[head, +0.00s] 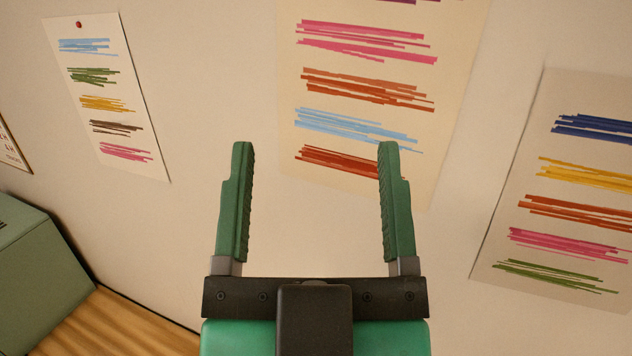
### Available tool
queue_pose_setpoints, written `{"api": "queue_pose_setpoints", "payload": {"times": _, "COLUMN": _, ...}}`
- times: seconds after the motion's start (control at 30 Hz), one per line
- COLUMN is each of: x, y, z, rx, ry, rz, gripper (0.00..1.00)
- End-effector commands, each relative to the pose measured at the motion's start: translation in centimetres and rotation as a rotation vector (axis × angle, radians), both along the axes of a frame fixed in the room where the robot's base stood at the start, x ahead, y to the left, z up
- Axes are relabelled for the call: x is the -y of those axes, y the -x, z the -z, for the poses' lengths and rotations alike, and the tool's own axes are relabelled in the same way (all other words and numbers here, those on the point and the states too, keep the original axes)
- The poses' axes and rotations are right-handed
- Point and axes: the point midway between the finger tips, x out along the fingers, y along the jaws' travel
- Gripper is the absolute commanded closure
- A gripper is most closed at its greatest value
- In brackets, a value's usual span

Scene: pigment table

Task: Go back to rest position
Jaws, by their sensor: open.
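I cannot tell how far the fingers are from the wall.
A left sheet (100,100) hangs from a red pin, and a right sheet (560,200) is cut by the frame edge. A green box (45,270) stands on a wooden surface (120,325) at the lower left. A framed card (10,150) shows at the left edge.

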Motion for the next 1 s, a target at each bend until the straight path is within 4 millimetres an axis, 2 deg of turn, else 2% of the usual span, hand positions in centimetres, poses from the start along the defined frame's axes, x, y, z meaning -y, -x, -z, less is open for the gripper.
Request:
{"api": "queue_pose_setpoints", "payload": {"times": 0.3, "x": 0.1, "y": 0.4, "z": -0.3, "rx": 0.014, "ry": -0.001, "rz": 0.002, "gripper": 0.26}}
{"api": "queue_pose_setpoints", "payload": {"times": 0.53, "x": -0.1, "y": 0.3, "z": -6.0, "rx": 0.012, "ry": -0.017, "rz": -0.016, "gripper": 0.26}}
{"api": "queue_pose_setpoints", "payload": {"times": 0.7, "x": -0.1, "y": 0.3, "z": -5.3, "rx": 0.011, "ry": -0.019, "rz": -0.018, "gripper": 0.26}}
{"api": "queue_pose_setpoints", "payload": {"times": 1.0, "x": -0.1, "y": 0.3, "z": -5.3, "rx": 0.011, "ry": -0.019, "rz": -0.018, "gripper": 0.26}}
